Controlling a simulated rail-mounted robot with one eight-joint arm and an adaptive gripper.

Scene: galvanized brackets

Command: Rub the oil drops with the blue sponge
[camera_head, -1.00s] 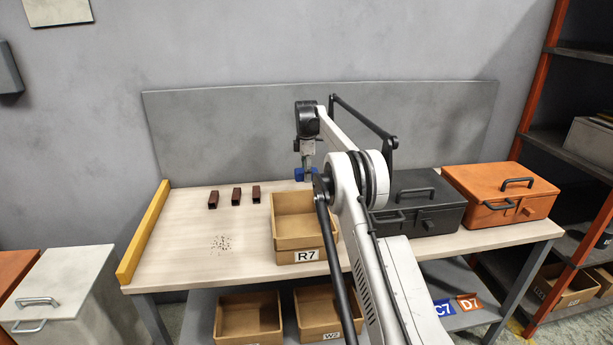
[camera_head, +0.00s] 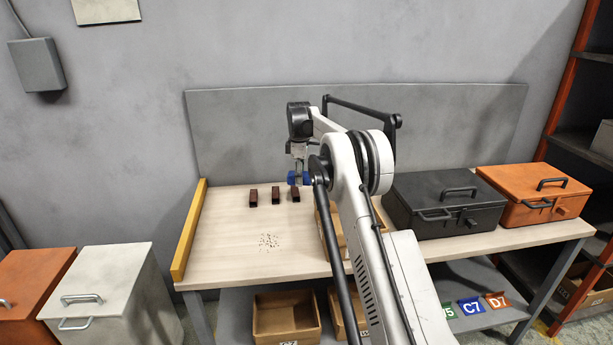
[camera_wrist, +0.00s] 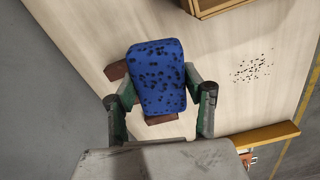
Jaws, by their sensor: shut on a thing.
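The blue sponge (camera_wrist: 157,78) is held between the fingers of my gripper (camera_wrist: 160,100), which is shut on it. Dark specks dot the sponge's visible face. In the head view the sponge (camera_head: 299,178) is above the back of the table, over the rightmost dark red block. The oil drops (camera_head: 268,241) are a cluster of small dark spots on the table's left half, in front of the blocks. They also show in the wrist view (camera_wrist: 252,68), to the right of the sponge and apart from it.
Dark red blocks (camera_head: 276,198) stand in a row behind the drops. A cardboard bin (camera_head: 326,233) is right of the drops, partly behind my arm. A yellow rail (camera_head: 189,230) edges the table's left side. A black toolbox (camera_head: 445,203) and an orange one (camera_head: 534,194) stand at right.

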